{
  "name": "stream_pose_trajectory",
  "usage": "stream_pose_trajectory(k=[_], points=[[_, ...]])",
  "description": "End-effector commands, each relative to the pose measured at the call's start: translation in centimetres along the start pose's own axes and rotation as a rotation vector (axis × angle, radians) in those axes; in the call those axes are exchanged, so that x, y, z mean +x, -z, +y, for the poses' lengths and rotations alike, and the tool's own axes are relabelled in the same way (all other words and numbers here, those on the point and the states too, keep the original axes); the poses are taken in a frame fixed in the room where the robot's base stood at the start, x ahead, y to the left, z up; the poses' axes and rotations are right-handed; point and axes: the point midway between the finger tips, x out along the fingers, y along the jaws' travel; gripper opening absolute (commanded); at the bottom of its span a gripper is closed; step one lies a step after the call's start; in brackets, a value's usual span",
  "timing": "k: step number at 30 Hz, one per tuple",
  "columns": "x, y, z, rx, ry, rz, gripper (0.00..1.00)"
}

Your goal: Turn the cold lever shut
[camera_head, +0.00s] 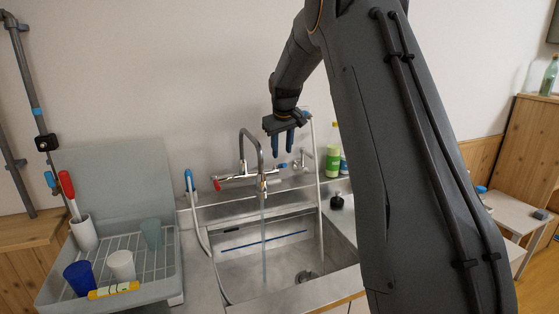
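The tap (243,178) is a chrome mixer on the wall side of the sink, with a tall curved spout. Its left end has a red mark (216,185). The cold lever (283,166), marked blue, is at its right end. A thin stream of water (264,240) runs from the spout into the sink. My gripper (283,152) points down just above the cold lever, with its two blue fingers apart and nothing seen between them. I cannot tell whether a fingertip touches the lever.
The steel sink (235,268) lies below the tap. A drying rack (160,262) with cups stands at left. A blue-tipped hose (190,190) rises left of the sink. A thin upright pole (317,180), bottles (333,150) and a dark dispenser (337,201) are at right. My arm hides much of the right side.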

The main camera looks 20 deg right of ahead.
Motion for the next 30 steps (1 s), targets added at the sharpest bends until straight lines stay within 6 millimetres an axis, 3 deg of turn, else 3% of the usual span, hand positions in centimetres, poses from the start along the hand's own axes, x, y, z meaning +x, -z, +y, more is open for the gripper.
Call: stream_pose_trajectory(k=[16,29,30], points=[[6.6,-0.3,0.7,0.009,-0.003,-0.005,0.33],[7.6,-0.2,0.5,0.006,-0.002,-0.002,0.33],[7.6,-0.2,0.5,0.006,-0.002,-0.002,0.28]])
